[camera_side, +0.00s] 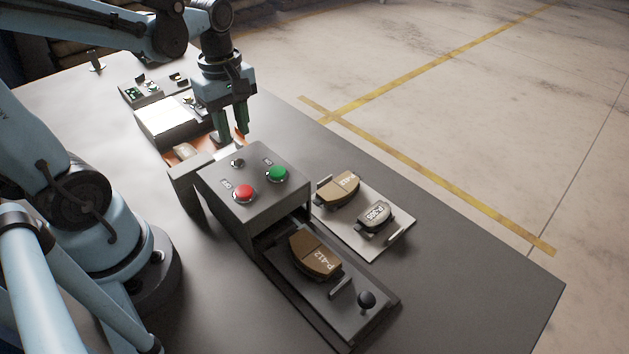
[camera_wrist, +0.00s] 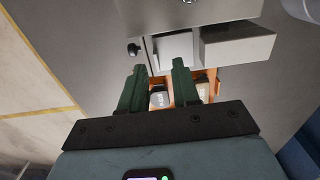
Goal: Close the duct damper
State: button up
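My gripper (camera_side: 232,134) points down behind the grey control box, over the orange bin (camera_side: 183,153). I cannot surely make out a duct damper. A small black knob (camera_wrist: 133,50) shows left of a pale flat panel (camera_wrist: 173,50) in the wrist view, up and left of the fingertips and apart from them. A grey box-shaped part (camera_wrist: 238,42) sits right of the panel. Whether any of these is the damper, I cannot tell.
The control box (camera_side: 252,193) carries red (camera_side: 244,193) and green (camera_side: 278,174) buttons. A brown brake pad (camera_side: 314,252) lies on the slide in front, which has a black knob (camera_side: 366,299). Two more pads lie on a plate (camera_side: 355,235). The table's right side is clear.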

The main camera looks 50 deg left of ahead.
notch_tip(320, 180, up, 9)
jog(key=shift+r, duration=0.15)
dwell(0.4)
jog(key=d+f+m+t, duration=0.1)
jog(key=d+m+t, duration=0.1)
jog(key=m, duration=0.3)
jog(key=w+d+f+m+t, duration=0.1)
jog(key=d+f+m+t, duration=0.1)
jog(key=m, duration=0.3)
jog(key=w+d+f+m+t, duration=0.1)
jog(key=d+f+m+t, duration=0.1)
jog(key=m, duration=0.3)
jog(key=shift+d, duration=0.2)
jog(key=m, duration=0.1)
jog(key=d+m+t, duration=0.1)
jog(key=m, duration=0.1)
jog(key=shift+f, duration=0.3)
